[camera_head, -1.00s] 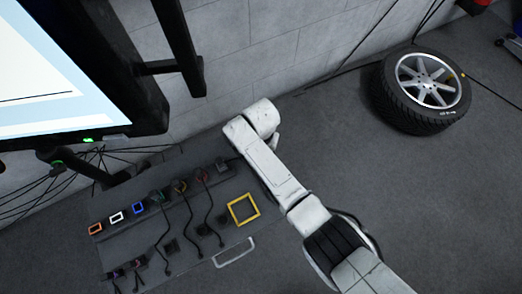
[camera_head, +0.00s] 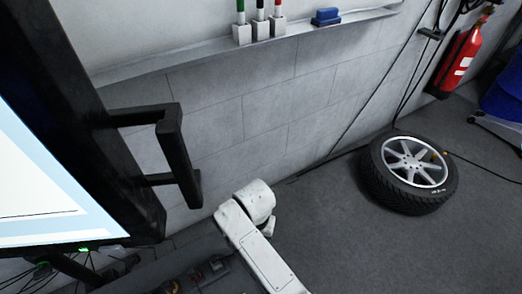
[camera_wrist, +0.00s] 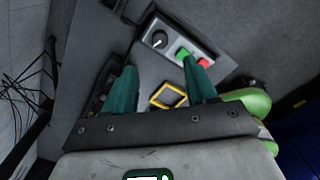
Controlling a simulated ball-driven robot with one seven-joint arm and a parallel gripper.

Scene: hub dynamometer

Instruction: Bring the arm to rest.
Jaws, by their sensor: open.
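My arm (camera_head: 258,240) reaches up from the bottom of the head view, bent at a pale rounded joint near the wall; its lower links are out of frame. My gripper is not visible in the head view. In the wrist view my gripper (camera_wrist: 163,85) shows two teal fingers, spread apart with nothing held between them. Beyond the fingers lies a grey panel with a yellow square frame (camera_wrist: 167,96), a black knob (camera_wrist: 159,40), a green button (camera_wrist: 183,54) and a red button (camera_wrist: 203,62). The fingers appear apart from these.
A large dark screen stand (camera_head: 150,205) fills the left of the head view. A tyre (camera_head: 408,172) lies on the floor at right. A fire extinguisher (camera_head: 463,55) hangs on the wall. A ledge with markers (camera_head: 260,28) runs along the top. The floor between arm and tyre is clear.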

